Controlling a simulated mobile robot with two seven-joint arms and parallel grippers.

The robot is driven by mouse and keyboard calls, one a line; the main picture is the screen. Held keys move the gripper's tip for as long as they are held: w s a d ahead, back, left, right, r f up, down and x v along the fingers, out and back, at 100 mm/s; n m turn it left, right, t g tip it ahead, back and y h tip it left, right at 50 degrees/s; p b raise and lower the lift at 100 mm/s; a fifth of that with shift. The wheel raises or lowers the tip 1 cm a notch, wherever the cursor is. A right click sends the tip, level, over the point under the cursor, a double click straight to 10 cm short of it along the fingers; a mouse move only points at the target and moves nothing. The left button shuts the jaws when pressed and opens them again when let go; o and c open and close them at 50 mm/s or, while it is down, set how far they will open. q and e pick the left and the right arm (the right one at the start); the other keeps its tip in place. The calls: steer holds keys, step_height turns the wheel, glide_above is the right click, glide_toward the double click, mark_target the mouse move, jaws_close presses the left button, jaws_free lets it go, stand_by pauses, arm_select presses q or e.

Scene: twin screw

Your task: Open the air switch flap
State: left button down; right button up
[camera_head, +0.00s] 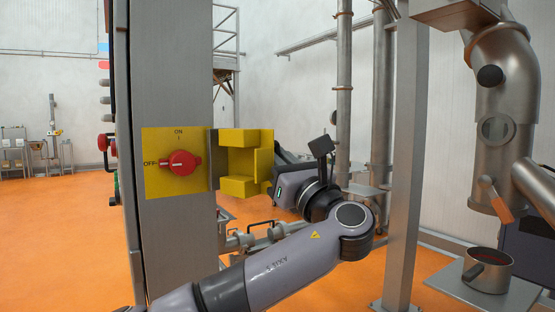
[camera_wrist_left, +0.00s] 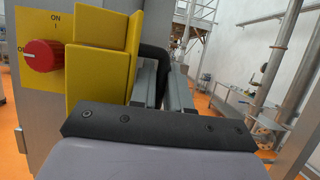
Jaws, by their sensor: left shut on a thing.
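The air switch is a yellow plate (camera_head: 155,184) on a grey metal post, with a red knob (camera_head: 182,163) between the ON and OFF labels. The knob also shows in the left wrist view (camera_wrist_left: 42,56). The yellow box-shaped flap (camera_head: 238,187) is swung out to the right of the plate on its hinge side, leaving the knob uncovered. The flap fills the upper left of the left wrist view (camera_wrist_left: 98,78). My left gripper (camera_head: 275,168) is shut on the flap's outer right edge; its fingertips are partly hidden behind the flap. My right gripper is not in view.
Several buttons line the post's left side, including a red one (camera_head: 105,142). A steel upright (camera_head: 405,160) stands right of my left arm. A pot (camera_head: 487,270) sits on a small metal shelf at the lower right. Pipes run low behind my arm.

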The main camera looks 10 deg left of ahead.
arm_select(q)
steer(key=c, duration=1.4)
jaws_free()
steer(key=shift+c, duration=0.2)
steer(key=b+v, duration=0.2)
steer(key=v, duration=0.5)
steer(key=shift+s+d+f, duration=0.1)
steer(key=shift+d, duration=0.05)
